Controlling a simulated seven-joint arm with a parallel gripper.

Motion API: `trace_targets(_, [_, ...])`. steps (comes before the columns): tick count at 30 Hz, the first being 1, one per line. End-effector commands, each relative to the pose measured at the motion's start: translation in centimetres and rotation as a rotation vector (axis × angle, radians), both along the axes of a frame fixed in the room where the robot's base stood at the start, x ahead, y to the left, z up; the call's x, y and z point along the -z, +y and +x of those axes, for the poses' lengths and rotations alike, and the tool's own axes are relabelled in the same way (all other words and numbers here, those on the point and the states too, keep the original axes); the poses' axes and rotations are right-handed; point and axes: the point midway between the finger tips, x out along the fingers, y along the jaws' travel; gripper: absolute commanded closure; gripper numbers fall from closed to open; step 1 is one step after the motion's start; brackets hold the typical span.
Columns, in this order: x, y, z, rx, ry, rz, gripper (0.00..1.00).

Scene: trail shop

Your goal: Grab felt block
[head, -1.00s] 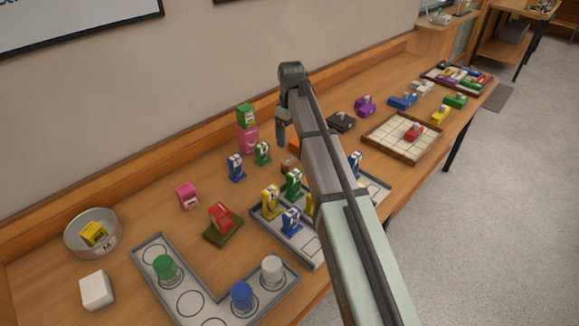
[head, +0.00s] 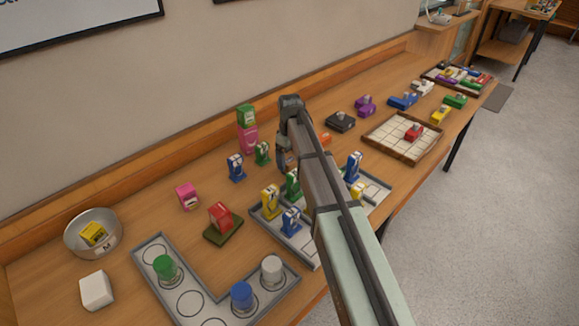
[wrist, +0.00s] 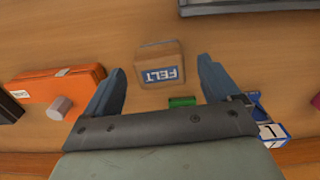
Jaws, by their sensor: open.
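The felt block (wrist: 160,64) is a small brown box with a blue FELT label, on the wooden table. In the wrist view it lies between and slightly ahead of the blue-grey fingertips, with bare table showing on both sides of it. My gripper (wrist: 160,66) is open and empty, one finger to each side of the block. In the head view my gripper (head: 283,160) is low over the table behind the grey tray, and it and the arm hide most of the block.
An orange block (wrist: 60,85) lies left of the left finger in the wrist view. A green piece (wrist: 182,101) and a blue-and-white piece (wrist: 270,132) are near the right finger. The grey tray (wrist: 250,5) edges the top. The wall runs behind the table.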

Motion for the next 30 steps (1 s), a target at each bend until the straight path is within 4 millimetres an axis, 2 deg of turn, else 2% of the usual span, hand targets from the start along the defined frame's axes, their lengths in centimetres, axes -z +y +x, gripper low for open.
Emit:
trace_targets(6, [2.8,0.1,0.1,0.0,0.001,0.0,0.11])
trace_targets(15, [3.2,0.1,0.1,0.0,-0.001,0.0,0.12])
trace_targets(30, [3.2,0.1,0.1,0.0,0.0,0.0,0.59])
